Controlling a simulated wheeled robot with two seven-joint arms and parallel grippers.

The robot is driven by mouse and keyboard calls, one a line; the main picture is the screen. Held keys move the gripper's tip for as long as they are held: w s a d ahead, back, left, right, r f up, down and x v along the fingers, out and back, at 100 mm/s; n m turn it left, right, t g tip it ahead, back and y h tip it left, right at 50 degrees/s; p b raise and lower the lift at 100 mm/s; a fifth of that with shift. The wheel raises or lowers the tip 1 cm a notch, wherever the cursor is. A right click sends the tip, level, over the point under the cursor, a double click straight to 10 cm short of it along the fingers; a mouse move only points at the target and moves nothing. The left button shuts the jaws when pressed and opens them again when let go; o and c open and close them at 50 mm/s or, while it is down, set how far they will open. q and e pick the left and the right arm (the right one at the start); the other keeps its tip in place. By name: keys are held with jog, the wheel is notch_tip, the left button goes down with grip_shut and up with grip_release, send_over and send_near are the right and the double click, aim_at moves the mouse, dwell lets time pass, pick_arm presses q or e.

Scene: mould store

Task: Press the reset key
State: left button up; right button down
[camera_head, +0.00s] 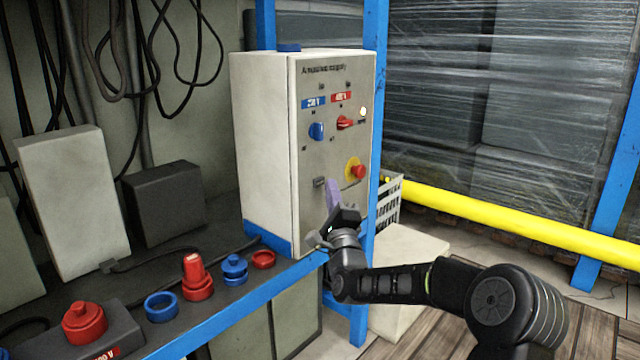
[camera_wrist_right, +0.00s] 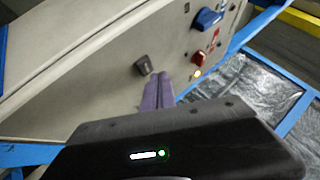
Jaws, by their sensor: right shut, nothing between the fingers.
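The grey control cabinet (camera_head: 262,140) has a front panel with a small dark block (camera_head: 320,182) low on its left side, possibly the reset key; I can read no label on it. The block also shows in the right wrist view (camera_wrist_right: 144,64), sticking out just beyond the fingertips. My right gripper (camera_head: 331,184) has its purple fingers together and empty, close to the lower panel beside the block. In the wrist view the fingers (camera_wrist_right: 158,84) appear just right of it; I cannot tell if they touch. My left gripper is not in view.
Above on the panel are a blue switch (camera_head: 317,131), a red switch (camera_head: 345,122), a lit lamp (camera_head: 362,112) and a red stop button (camera_head: 358,171) on yellow. Red and blue connectors (camera_head: 197,277) stand on the bench left. A blue post (camera_head: 374,60) borders the cabinet's right.

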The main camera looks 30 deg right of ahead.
dwell(0.4)
jog(key=shift+w+a+b, duration=0.1)
jog(key=shift+w+b, duration=0.3)
jog(key=shift+w+a, duration=0.1)
jog(key=shift+w, duration=0.2)
dwell(0.6)
jog(key=shift+s+b, duration=0.1)
jog(key=shift+b, duration=0.2)
jog(key=shift+s+d+b, duration=0.2)
jog(key=shift+s+b, duration=0.1)
jog(key=shift+s, duration=0.3)
jog(key=shift+s+d+b, duration=0.2)
jog(key=shift+s+d, duration=0.05)
jog(key=shift+s, duration=0.55)
jog(key=shift+s+d+b, duration=0.15)
jog(key=shift+s+d, duration=0.05)
jog(key=shift+s, duration=0.6)
jog(key=shift+s+d+b, duration=0.2)
jog(key=shift+s+d, duration=0.05)
jog(key=shift+s, duration=0.55)
